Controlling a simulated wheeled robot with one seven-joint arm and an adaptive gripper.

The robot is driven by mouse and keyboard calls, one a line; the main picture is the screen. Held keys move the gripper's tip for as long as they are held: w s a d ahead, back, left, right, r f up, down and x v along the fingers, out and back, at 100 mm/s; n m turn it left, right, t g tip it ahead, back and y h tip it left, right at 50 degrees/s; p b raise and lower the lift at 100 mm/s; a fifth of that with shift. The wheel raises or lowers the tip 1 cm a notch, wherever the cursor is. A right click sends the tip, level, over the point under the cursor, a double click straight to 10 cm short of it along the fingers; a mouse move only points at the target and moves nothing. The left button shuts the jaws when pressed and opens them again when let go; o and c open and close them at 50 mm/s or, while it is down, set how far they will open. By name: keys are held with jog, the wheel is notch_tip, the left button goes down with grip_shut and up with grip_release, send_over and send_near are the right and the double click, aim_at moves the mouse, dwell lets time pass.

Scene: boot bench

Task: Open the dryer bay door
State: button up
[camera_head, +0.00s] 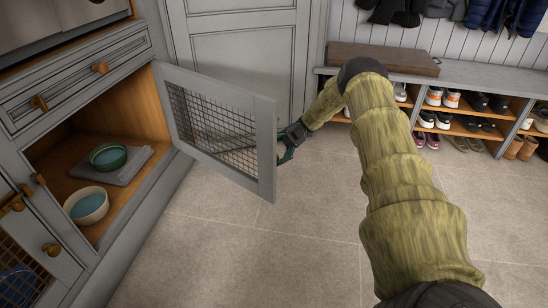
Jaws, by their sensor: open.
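The bay door (266,150) is a grey frame with a wire mesh panel, hinged on the cabinet. It stands swung wide open over the floor, leaving the wooden bay (134,110) exposed. My gripper (288,154) is at the door's free edge, on its far side. The door frame partly hides it, and I cannot tell whether it touches the door. Its visible finger stands open. My arm reaches in from the lower right.
Inside the bay are a green bowl (108,150) on a grey mat (124,176) and a cream bowl (92,205). A shoe bench (490,82) stands at the back right. A panelled door (245,50) is behind. The tiled floor (260,255) is clear.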

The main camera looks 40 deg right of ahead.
aim_at(274, 135)
notch_tip(274, 135, up, 6)
jog(key=shift+w+a+r, duration=0.15)
jog(key=shift+r, duration=0.05)
jog(key=shift+a+r, duration=0.15)
jog(key=shift+r, duration=0.35)
jog(key=shift+d+f, duration=0.2)
jog(key=shift+d, duration=0.05)
jog(key=shift+c, duration=0.2)
